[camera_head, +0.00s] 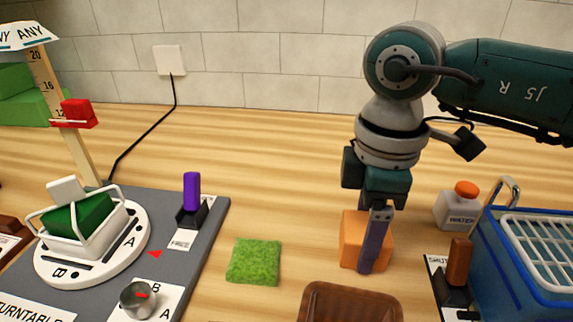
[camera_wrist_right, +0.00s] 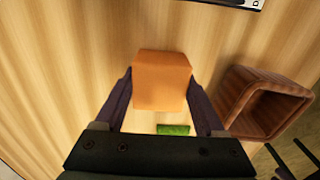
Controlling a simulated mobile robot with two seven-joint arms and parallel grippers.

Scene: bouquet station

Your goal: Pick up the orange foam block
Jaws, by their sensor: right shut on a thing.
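The orange foam block (camera_head: 352,240) is at the right of centre in the head view, at or just above the wooden table; I cannot tell if it touches. My right gripper (camera_head: 372,245) points down over it, with one finger across its front face. In the right wrist view the block (camera_wrist_right: 161,82) sits between the two fingers of my right gripper (camera_wrist_right: 160,95), which is shut on it. Its far side is hidden in the head view. My left gripper is not in view.
A green moss square (camera_head: 254,261) is to the left. A blue crate (camera_head: 510,275), a water bottle (camera_head: 457,207) and a brown switch (camera_head: 458,262) stand to the right. The grey turntable board (camera_head: 205,235) fills the left.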

